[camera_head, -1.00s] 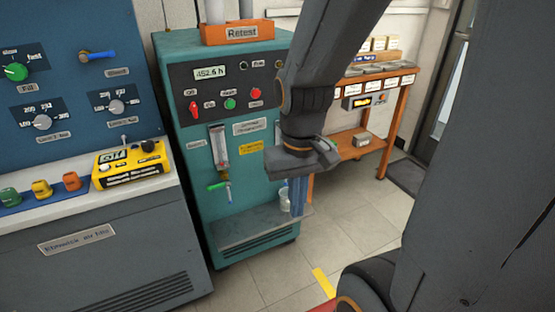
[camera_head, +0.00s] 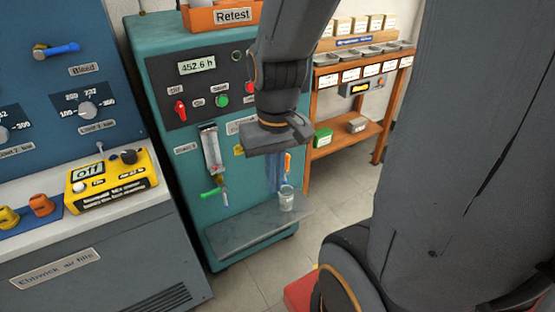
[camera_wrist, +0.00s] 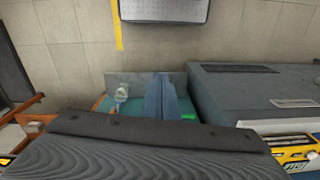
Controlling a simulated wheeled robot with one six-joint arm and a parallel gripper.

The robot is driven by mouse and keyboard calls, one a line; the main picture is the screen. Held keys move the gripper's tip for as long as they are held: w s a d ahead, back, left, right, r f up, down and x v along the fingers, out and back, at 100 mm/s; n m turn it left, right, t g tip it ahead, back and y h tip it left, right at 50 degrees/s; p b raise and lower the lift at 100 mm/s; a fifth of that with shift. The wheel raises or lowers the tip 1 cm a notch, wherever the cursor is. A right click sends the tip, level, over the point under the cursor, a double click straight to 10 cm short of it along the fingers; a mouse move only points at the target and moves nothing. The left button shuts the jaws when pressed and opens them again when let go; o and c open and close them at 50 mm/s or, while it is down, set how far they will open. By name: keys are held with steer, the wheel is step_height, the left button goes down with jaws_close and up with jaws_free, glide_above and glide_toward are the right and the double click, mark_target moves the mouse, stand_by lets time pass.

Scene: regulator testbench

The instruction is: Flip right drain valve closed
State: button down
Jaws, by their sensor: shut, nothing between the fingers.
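The right side of the teal test cabinet (camera_head: 140,70) is partly covered by my arm. An orange lever (camera_head: 288,163), which seems to be the right drain valve's handle, stands roughly upright just right of my fingers. Its valve body and sight glass are hidden. My gripper (camera_head: 276,188) points down in front of the cabinet, shut and empty, above the drip shelf (camera_head: 235,235). I cannot tell whether it touches the lever. The left drain valve's green handle (camera_head: 211,192) lies roughly level.
A clear cup (camera_head: 287,198) stands on the shelf close beside my fingers; it also shows in the wrist view (camera_wrist: 121,93). A yellow meter (camera_head: 110,180) sits on the left bench. A wooden rack (camera_head: 345,140) stands behind at right.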

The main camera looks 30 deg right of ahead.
steer(key=w+a+f+t+p, duration=0.1)
steer(key=w+a+t+p, duration=0.1)
steer(key=w, duration=0.8)
steer(key=w+a+f+t+p, duration=0.2)
steer(key=w+t, duration=0.1)
steer(key=w, duration=0.6)
steer(key=w+d+f+m+g+h+p, duration=0.1)
steer(key=d+f+h+p, duration=0.2)
steer(key=d+f+h, duration=0.3)
steer(key=d, duration=0.2)
steer(key=shift+w+d+m+g+h, duration=0.3)
steer(key=shift+m+g, duration=0.1)
steer(key=shift+f, duration=0.15)
glide_toward(287, 164)
steer(key=w+d+f, duration=0.2)
steer(key=w+f, duration=0.1)
steer(key=f, duration=0.2)
steer(key=shift+p, duration=0.45)
